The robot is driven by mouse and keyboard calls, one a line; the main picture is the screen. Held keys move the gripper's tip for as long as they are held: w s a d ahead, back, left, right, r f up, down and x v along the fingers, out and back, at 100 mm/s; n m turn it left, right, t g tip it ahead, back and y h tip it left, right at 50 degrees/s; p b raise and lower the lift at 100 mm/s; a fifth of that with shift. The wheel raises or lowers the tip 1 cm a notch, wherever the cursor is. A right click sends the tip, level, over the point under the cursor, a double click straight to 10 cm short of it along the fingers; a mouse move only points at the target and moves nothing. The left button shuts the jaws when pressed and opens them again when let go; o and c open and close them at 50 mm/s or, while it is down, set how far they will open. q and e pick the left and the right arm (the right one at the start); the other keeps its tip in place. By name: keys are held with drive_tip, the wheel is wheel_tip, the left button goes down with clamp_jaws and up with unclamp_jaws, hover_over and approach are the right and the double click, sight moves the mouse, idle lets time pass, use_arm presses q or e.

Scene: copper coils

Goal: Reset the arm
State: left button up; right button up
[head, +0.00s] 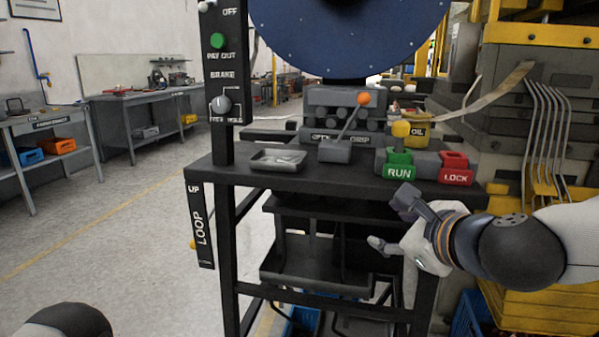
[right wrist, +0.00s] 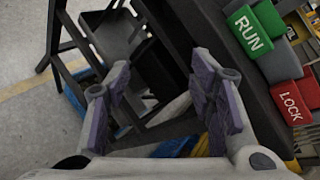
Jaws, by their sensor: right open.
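My right gripper (head: 392,222) is open and empty in front of the black stand's shelf (head: 340,178), at its right front edge and below the green RUN block (head: 399,171) and the red LOCK block (head: 456,175). In the right wrist view my right gripper (right wrist: 162,82) has its purple-padded fingers apart with nothing between them. The RUN block (right wrist: 256,30) and LOCK block (right wrist: 290,103) lie to the right of the fingers, apart from them. A lever with an orange knob (head: 363,99) leans right on the shelf. My left gripper is out of view.
A small metal tray (head: 277,160) sits on the shelf's left. A blue disc (head: 345,35) stands above. A black lower tray (head: 310,278) hangs under the shelf. Yellow crates (head: 540,312) stand at lower right. The floor (head: 110,235) at left is clear.

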drive_tip(key=s+a+f+n+g+p, duration=0.1)
drive_tip(key=s+f+n+g, duration=0.4)
drive_tip(key=s+f, duration=0.65)
drive_tip(key=s+f+n+g+p, duration=0.1)
drive_tip(key=s+f+n+g, duration=0.2)
drive_tip(key=s+f+n, duration=0.9)
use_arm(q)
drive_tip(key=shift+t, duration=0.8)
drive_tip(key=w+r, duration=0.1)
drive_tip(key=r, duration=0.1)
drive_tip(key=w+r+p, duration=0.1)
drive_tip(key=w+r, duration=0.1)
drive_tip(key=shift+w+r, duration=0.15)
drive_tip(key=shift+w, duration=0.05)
use_arm(e)
drive_tip(key=s+d+f+n+g+h, duration=0.1)
drive_tip(key=s+d+f+n+g, duration=0.1)
drive_tip(key=s, duration=0.6)
drive_tip(key=s+d+f+n+g+h, duration=0.1)
drive_tip(key=s+d+f+n+g, duration=0.1)
drive_tip(key=s, duration=0.6)
drive_tip(key=s+d+f+n+g+h, duration=0.1)
drive_tip(key=s+d+f+n+g, duration=0.2)
drive_tip(key=s, duration=0.6)
wheel_tip(320, 180, down, 2)
drive_tip(key=shift+d+f+n, duration=0.1)
drive_tip(key=shift+d+n, duration=0.4)
drive_tip(key=shift+d, duration=0.1)
